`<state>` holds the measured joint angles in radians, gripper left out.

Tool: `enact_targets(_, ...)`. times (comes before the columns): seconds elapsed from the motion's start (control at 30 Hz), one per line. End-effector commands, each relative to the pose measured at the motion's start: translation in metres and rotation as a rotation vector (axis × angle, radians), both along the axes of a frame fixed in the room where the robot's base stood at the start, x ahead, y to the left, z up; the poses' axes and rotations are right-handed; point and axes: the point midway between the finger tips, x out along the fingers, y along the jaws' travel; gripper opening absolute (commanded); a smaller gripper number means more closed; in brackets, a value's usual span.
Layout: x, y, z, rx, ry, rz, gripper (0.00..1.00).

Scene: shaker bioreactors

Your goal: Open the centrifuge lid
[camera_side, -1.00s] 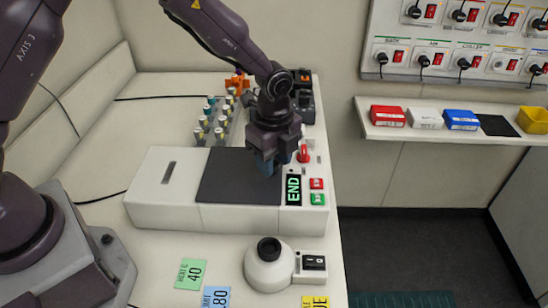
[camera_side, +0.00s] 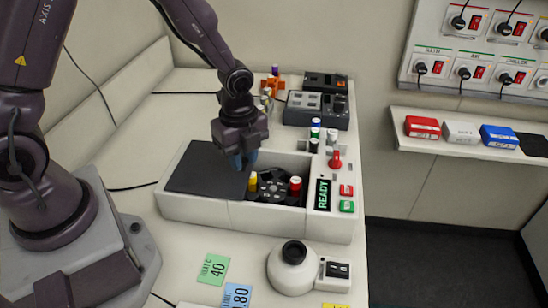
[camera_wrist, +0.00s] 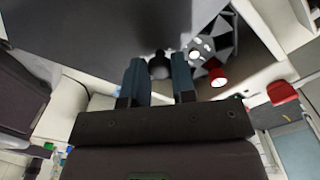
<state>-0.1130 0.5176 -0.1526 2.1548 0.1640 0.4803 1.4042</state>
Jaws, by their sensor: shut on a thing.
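The centrifuge (camera_side: 255,218) is a white box with a dark sliding lid (camera_side: 205,168). The lid lies over the left part, and the chamber on the right is uncovered. Inside it a dark rotor (camera_side: 272,187) shows, with a yellow-capped tube (camera_side: 253,181) and a red-capped tube (camera_side: 295,184). My gripper (camera_side: 241,162) is at the lid's right edge. In the wrist view, my gripper (camera_wrist: 158,75) has its two blue fingers on either side of a dark round knob (camera_wrist: 159,64) at the lid's edge, shut on it. The display (camera_side: 322,195) reads READY.
A white round device with a black top (camera_side: 292,254) stands in front of the centrifuge. Green and blue labels (camera_side: 213,269) lie near it. Capped tubes and dark box devices (camera_side: 318,108) stand behind. A wall shelf (camera_side: 480,140) holds coloured boxes at the right.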

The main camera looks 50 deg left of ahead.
Motion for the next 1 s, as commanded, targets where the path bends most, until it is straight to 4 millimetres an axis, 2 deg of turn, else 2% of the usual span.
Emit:
enact_targets(0.1, -0.013, 0.013, 0.001, 0.000, -0.002, 0.001, 0.00)
enact_targets(0.23, -0.021, 0.021, 0.001, -0.001, -0.003, 0.000, 0.00)
enact_targets(0.63, -0.024, 0.023, 0.001, -0.001, -0.002, -0.003, 0.00)
enact_targets(0.67, -0.024, 0.023, 0.001, -0.001, -0.003, -0.003, 0.27)
enact_targets(0.77, -0.024, 0.023, 0.001, -0.001, -0.002, -0.003, 0.50)
enact_targets(1.0, -0.024, 0.024, 0.001, 0.000, -0.001, -0.002, 0.50)
